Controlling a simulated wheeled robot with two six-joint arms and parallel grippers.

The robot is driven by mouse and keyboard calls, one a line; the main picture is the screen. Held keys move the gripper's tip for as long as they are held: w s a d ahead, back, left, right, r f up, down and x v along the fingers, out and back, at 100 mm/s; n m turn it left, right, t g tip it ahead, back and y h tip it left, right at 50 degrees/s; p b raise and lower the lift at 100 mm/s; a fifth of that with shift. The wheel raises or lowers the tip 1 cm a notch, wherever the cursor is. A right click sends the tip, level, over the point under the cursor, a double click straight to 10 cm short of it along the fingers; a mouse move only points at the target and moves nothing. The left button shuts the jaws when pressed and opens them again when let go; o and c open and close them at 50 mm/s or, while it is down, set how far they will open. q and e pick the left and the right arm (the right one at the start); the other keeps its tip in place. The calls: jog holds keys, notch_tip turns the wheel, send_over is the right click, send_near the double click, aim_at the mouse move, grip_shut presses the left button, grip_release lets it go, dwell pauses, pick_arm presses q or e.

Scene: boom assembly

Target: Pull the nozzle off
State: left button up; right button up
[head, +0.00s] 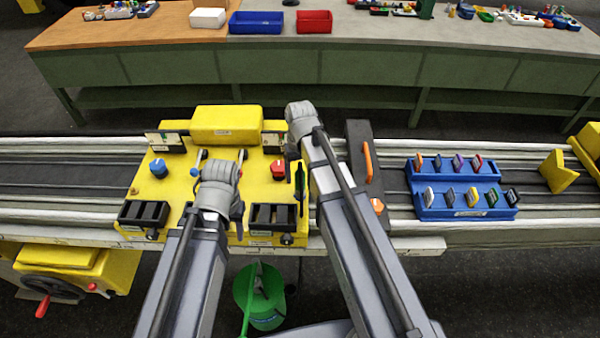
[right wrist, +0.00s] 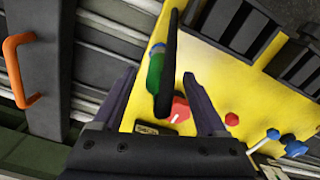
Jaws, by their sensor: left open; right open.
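A yellow fixture (head: 259,181) sits on the rail bench, carrying a blue knob (head: 158,168) and a red knob (head: 278,169). At its right edge stands a thin black part (head: 299,182), edge-on in the right wrist view (right wrist: 170,60) with a green piece (right wrist: 155,72) beside it. I cannot tell whether this is the nozzle. My right gripper (right wrist: 160,80) is open, its fingers on either side of the black and green part, with no clear contact. My left gripper (head: 234,209) is open over the front middle of the fixture; its fingertips are mostly hidden by its wrist.
A dark block with an orange handle (head: 368,160) stands right of the fixture. Further right is a blue rack (head: 440,209) with several coloured pieces. Black slotted holders (head: 143,214) line the fixture's front. A green bucket (head: 262,305) stands on the floor in front.

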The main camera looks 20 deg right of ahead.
aim_at(300, 186)
notch_tip(300, 186, down, 6)
jog(key=b, duration=0.5)
jog(key=shift+f+b, duration=0.2)
jog(key=shift+b, duration=0.15)
